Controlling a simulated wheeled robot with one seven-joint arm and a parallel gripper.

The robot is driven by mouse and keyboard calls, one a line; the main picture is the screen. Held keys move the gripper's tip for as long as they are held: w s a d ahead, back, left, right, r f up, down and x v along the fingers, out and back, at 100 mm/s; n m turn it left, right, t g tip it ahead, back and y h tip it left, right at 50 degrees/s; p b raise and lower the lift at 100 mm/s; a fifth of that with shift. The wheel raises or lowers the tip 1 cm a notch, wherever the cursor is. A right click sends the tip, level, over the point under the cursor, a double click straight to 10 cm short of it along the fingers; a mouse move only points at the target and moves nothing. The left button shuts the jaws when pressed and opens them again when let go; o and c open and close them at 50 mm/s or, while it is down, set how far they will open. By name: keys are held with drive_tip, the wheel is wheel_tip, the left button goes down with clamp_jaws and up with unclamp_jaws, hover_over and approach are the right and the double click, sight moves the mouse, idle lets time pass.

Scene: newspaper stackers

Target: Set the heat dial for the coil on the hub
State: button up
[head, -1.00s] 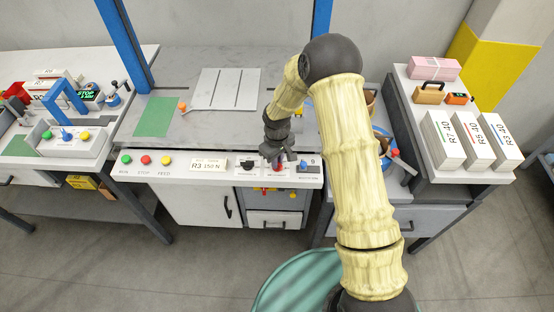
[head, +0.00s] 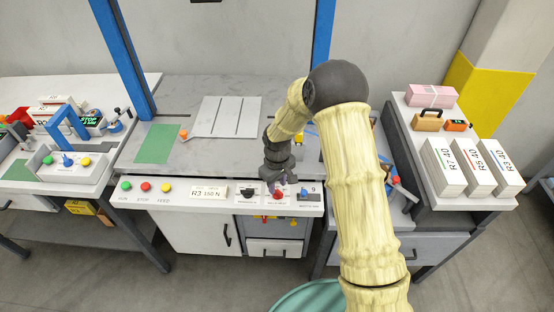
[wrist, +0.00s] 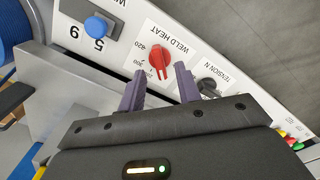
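The red WELD HEAT dial (wrist: 159,56) sits on a white label on the front panel. It also shows in the head view (head: 278,195). The dial lies just past the fingertips, in line with the gap; I see no touch. In the head view my gripper (head: 275,181) is right above the dial. I cannot make out the hub's coil.
A black TENSION knob (wrist: 207,86) and a blue knob (wrist: 96,26) flank the dial closely. The panel also carries a card (head: 209,192) reading R3 150 N and green, red and yellow buttons. A metal plate (head: 226,116) and green mat (head: 158,143) lie behind.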

sight(277, 190)
wheel_tip(277, 190, up, 15)
drive_tip(key=b, duration=0.1)
drive_tip(key=shift+f, duration=0.1)
idle(0.5)
drive_tip(key=s+d+r+m+t+p, duration=0.1)
drive_tip(key=s+d+r+m, duration=0.3)
drive_tip(key=s+d+m, duration=0.4)
drive_tip(key=s+d+t, duration=0.1)
drive_tip(key=s+d, duration=0.6)
drive_tip(key=s, duration=0.4)
drive_tip(key=shift+d+m+t+p, duration=0.2)
drive_tip(key=shift+m+t+p, duration=0.1)
drive_tip(key=shift+p, duration=0.05)
